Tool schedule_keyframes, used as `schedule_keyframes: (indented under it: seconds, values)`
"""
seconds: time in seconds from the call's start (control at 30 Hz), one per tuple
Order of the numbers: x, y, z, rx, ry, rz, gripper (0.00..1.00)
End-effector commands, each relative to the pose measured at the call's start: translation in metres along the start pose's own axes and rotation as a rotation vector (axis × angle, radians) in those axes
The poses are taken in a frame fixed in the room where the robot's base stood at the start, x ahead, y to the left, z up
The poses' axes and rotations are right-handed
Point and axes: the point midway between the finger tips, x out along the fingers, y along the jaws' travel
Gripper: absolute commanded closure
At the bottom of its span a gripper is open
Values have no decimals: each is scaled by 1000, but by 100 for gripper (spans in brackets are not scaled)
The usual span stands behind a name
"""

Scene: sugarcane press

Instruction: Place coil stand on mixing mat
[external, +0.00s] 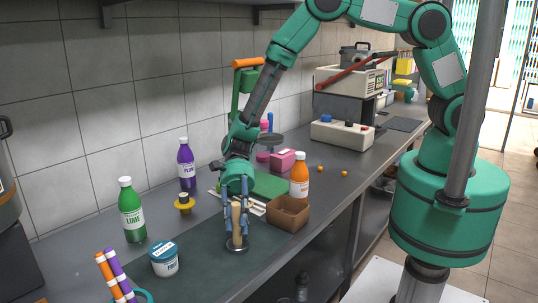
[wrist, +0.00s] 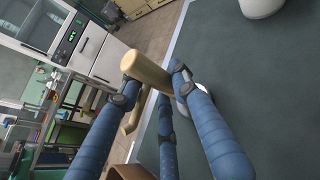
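The coil stand (external: 237,226) is a tan post on a round metal base. It stands roughly upright, its base on or just above the dark mixing mat (external: 200,262). I cannot tell whether the base touches the mat. My gripper (external: 237,220) points down with its blue fingers on both sides of the post and looks shut on it. In the wrist view the tan coil stand (wrist: 147,69) lies between my fingertips (wrist: 154,82). Its base is mostly hidden behind a finger there, and the mat (wrist: 255,85) lies beyond.
A brown box (external: 288,215) is close at the right of my gripper, with an orange bottle (external: 299,180) behind it. A blue-lidded tub (external: 164,260) and a green lime bottle (external: 132,212) stand to the left. A cup of striped sticks (external: 125,282) is in front.

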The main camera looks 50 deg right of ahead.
Motion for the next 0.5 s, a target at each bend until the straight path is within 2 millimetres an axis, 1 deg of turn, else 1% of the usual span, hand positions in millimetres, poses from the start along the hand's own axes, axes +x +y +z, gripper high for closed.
schedule_keyframes:
  seconds: [0.03, 0.07, 0.1, 0.5]
  values:
    - [0, 0, 0, 0, 0, 0, 61]
    - [0, 0, 0, 0, 0, 0, 55]
    - [0, 0, 0, 0, 0, 0, 51]
    - [-1, 0, 3, -1, 1, 0, 51]
